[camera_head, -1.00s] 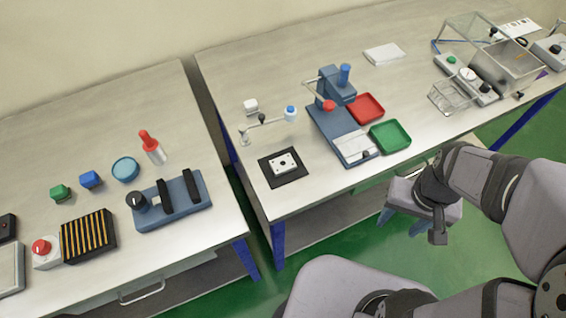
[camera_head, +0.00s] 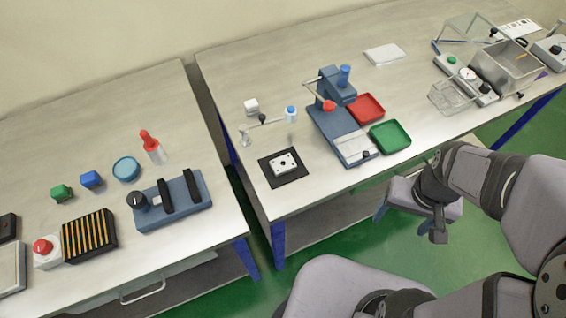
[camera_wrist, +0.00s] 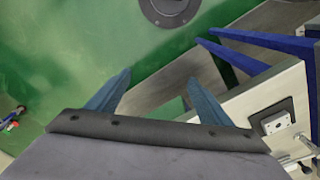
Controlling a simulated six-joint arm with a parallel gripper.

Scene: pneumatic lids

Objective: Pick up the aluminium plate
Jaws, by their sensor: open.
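The aluminium plate (camera_head: 283,162) is a small silver rectangle with dark holes. It lies on a black square mat (camera_head: 271,175) near the front left corner of the right bench. In the wrist view, the plate (camera_wrist: 275,123) shows at the right edge, on its mat (camera_wrist: 257,121). My gripper (camera_head: 438,236) hangs in front of the right bench, to the right of the plate and well apart from it. In the wrist view, its two blue-grey fingers (camera_wrist: 159,76) are spread with nothing between them.
A blue press-like fixture (camera_head: 328,122) stands right of the plate, with red (camera_head: 366,108) and green (camera_head: 390,137) trays. A metal box (camera_head: 507,68) with a clear lid (camera_head: 468,27) stands far right.

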